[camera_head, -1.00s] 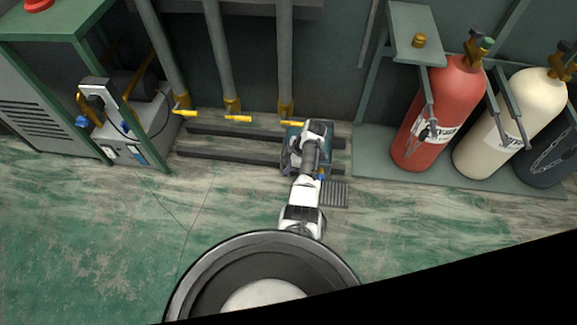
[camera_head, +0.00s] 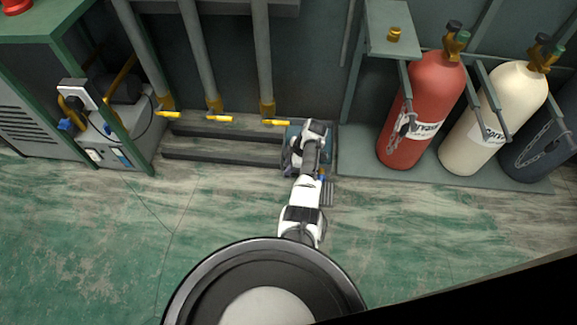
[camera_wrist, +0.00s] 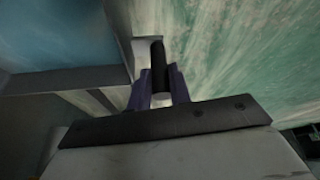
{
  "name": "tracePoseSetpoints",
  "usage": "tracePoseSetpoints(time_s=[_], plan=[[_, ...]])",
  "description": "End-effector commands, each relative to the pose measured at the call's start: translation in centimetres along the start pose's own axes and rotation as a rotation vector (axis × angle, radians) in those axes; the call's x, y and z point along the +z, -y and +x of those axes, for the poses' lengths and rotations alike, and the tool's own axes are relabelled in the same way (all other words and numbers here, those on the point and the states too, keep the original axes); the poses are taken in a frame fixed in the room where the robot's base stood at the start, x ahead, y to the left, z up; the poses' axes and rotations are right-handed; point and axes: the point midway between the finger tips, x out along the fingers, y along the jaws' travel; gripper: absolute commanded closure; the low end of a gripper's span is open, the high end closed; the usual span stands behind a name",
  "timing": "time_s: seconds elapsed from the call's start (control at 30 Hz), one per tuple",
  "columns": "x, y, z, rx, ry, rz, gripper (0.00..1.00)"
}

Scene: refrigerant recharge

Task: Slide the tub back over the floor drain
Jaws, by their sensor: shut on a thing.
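The blue tub (camera_head: 293,131) sits on the floor against the back wall, below the rightmost pipe. My arm hides much of it. In the wrist view, its blue inside and grey wall (camera_wrist: 60,80) fill the upper left. My gripper (camera_wrist: 158,88) is shut on the tub, at a dark upright part of its near side; the exact grip is hard to make out. In the head view, my gripper (camera_head: 308,165) is over the tub's front. The slotted floor drain (camera_head: 327,194) shows just in front of the tub, partly hidden by my arm.
Dark rails (camera_head: 220,150) run along the wall left of the tub. A rack base (camera_head: 360,168) with red (camera_head: 425,105) and cream (camera_head: 490,120) cylinders stands close on the right. A grey machine (camera_head: 125,135) is at left. The floor in front is clear.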

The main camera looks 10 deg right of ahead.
Motion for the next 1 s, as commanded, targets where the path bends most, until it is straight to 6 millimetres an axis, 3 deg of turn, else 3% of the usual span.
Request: tracePoseSetpoints(time_s=[0.17, 0.2, 0.23, 0.57, 0.77, 1.0], plan=[[0.6, 0.1, -0.2, 0.0, 0.004, 0.009, 1.0], [0.6, 0.1, -0.2, 0.0, 0.004, 0.009, 0.75], [0.5, 0.1, -0.2, 0.0, 0.003, 0.009, 0.71], [0.3, 0.1, -0.4, 0.0, 0.002, 0.006, 0.71], [0.2, 0.1, -3.5, 0.003, 0.003, 0.007, 0.71], [0.3, 0.1, -9.1, 0.004, 0.003, 0.008, 0.71]])
